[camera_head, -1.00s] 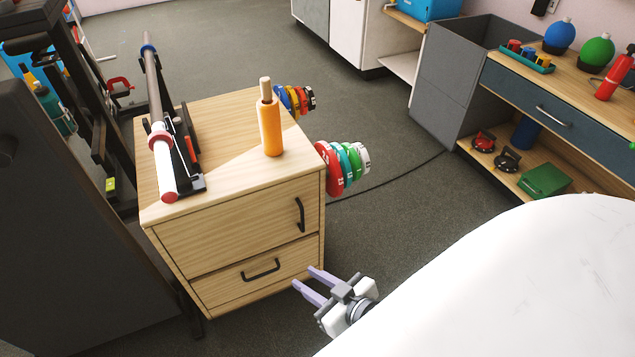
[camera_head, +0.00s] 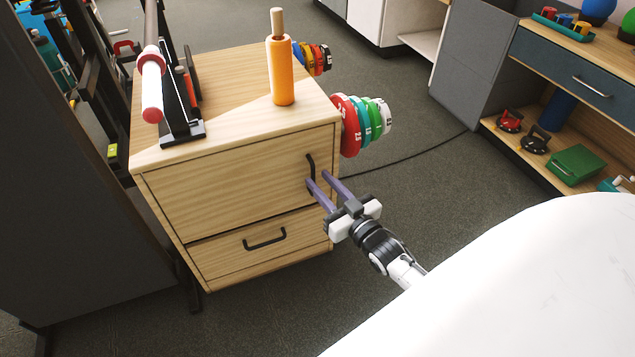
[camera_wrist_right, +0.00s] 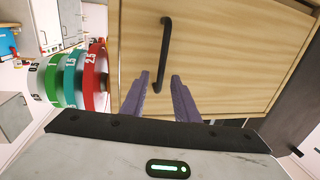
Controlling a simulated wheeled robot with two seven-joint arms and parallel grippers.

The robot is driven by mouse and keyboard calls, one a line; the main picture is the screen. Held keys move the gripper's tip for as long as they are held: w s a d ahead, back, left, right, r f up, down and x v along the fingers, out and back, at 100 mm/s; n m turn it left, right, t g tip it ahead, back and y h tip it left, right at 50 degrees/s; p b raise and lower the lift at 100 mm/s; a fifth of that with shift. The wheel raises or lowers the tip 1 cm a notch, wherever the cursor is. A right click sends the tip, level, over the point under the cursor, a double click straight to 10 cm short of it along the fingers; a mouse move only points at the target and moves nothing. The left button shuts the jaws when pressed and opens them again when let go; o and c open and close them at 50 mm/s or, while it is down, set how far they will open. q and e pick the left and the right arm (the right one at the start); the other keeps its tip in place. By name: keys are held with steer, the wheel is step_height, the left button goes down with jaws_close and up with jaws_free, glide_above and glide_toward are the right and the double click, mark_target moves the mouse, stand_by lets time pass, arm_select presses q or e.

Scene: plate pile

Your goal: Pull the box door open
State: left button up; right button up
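The wooden box (camera_head: 158,250) stands on the floor, with an upper door (camera_head: 235,180) that looks shut. A black vertical handle (camera_head: 310,168) is near the door's right edge. My right gripper (camera_head: 319,178) is open, its two purple fingers pointing at the door beside the handle's lower end. In the right wrist view the handle (camera_wrist_right: 164,50) lies just ahead of the fingers (camera_wrist_right: 160,85), roughly in line with the gap between them. Contact with the handle cannot be made out. My left gripper is not in view.
Below the door is a drawer (camera_head: 225,262) with its own black handle. On the box top stand an orange bottle (camera_head: 280,75) and a bar rack (camera_head: 182,130). Coloured weight plates (camera_head: 350,125) stick out at the box's right side. Floor in front is clear.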

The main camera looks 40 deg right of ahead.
steer(key=shift+w, duration=1.1)
jaws_close()
